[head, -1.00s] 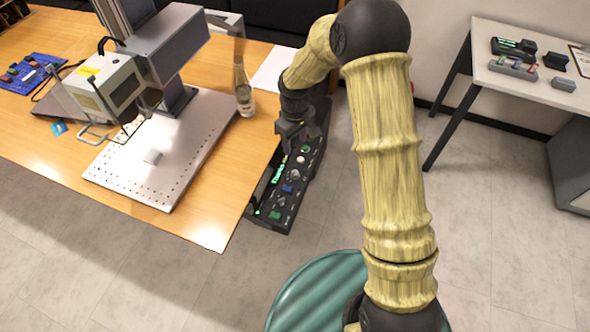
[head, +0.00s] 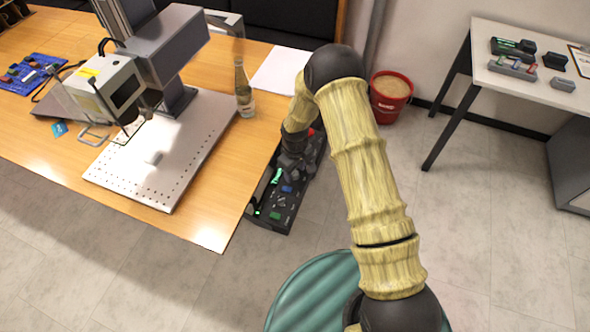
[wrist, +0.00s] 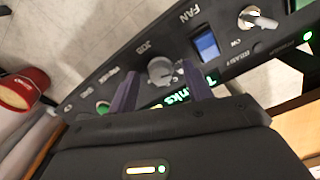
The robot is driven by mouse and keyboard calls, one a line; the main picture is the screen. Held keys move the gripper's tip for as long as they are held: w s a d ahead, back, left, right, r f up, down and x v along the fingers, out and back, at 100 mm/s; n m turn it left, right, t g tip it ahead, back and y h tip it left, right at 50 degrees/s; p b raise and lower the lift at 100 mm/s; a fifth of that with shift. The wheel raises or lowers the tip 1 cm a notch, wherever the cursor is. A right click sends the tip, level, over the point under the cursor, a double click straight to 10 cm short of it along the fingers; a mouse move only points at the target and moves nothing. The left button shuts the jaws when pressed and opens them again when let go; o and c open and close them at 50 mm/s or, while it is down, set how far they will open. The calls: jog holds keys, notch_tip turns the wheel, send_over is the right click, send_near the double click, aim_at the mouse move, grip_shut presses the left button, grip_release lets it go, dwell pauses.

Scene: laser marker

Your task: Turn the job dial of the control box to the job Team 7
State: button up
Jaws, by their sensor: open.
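The black control box (head: 289,207) stands at the right edge of the wooden table in the head view, partly covered by my arm. Its panel (wrist: 118,60) fills much of the wrist view. The grey round job dial (wrist: 161,70), beside the label JOB, sits between the two purple fingers of my open gripper (wrist: 161,78). I cannot tell whether the fingers touch it.
A blue button (wrist: 207,45), a switch knob (wrist: 257,18) and a green button (wrist: 102,107) flank the dial on the panel. A glass bottle (head: 243,92) and the laser marker (head: 110,88) stand on the table. A red bucket (head: 389,103) is on the floor behind.

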jog(key=shift+c, duration=0.2)
jog(key=c, duration=0.9)
jog(key=shift+m, duration=0.4)
jog(key=shift+m+b, duration=0.55)
jog(key=shift+m, duration=1.95)
jog(key=o, duration=0.9)
jog(key=shift+o, duration=0.2)
